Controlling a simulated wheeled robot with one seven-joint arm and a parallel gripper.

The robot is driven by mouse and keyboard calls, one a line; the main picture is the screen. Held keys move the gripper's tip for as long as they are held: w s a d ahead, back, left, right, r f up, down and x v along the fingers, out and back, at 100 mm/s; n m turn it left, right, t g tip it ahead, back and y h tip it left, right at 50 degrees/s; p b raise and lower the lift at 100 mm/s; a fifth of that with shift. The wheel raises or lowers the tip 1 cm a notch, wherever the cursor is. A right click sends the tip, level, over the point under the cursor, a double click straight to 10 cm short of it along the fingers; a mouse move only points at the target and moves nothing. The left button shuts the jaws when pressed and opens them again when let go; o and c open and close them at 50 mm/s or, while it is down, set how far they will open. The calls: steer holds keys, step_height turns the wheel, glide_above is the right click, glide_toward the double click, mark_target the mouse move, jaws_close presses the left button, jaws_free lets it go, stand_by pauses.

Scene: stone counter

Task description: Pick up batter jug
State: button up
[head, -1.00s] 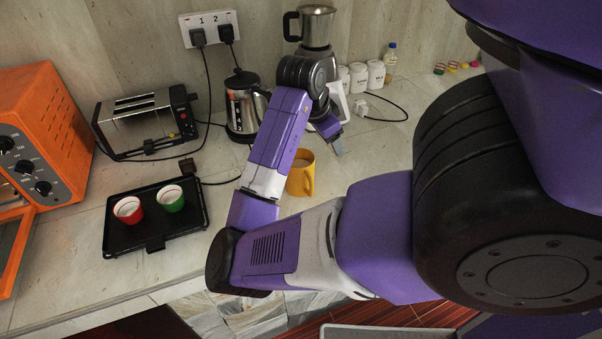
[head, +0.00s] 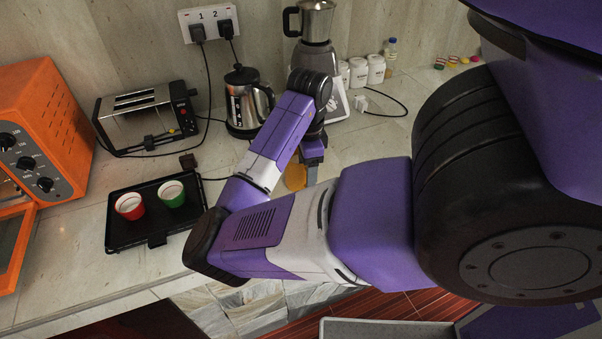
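The batter jug appears to be the yellow-orange jug (head: 294,179) on the counter, right of the black tray. My arm hides most of it, and only part of its side shows. My gripper (head: 309,176) points down at the jug's right side, where the handle showed earlier. One grey finger shows beside the jug; the other is hidden. I cannot tell whether the fingers touch the jug or how far apart they are.
A black tray (head: 126,237) holds a red cup (head: 130,207) and a green cup (head: 171,194). A kettle (head: 246,104), a toaster (head: 147,118) and a blender (head: 316,25) stand behind. White canisters (head: 358,72) stand back right. Counter right of the gripper is clear.

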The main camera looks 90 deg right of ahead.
steer(key=f, duration=0.3)
steer(key=f+p, duration=0.1)
steer(key=f, duration=0.1)
steer(key=shift+s, duration=0.3)
steer(key=shift+c, duration=0.3)
jaws_close()
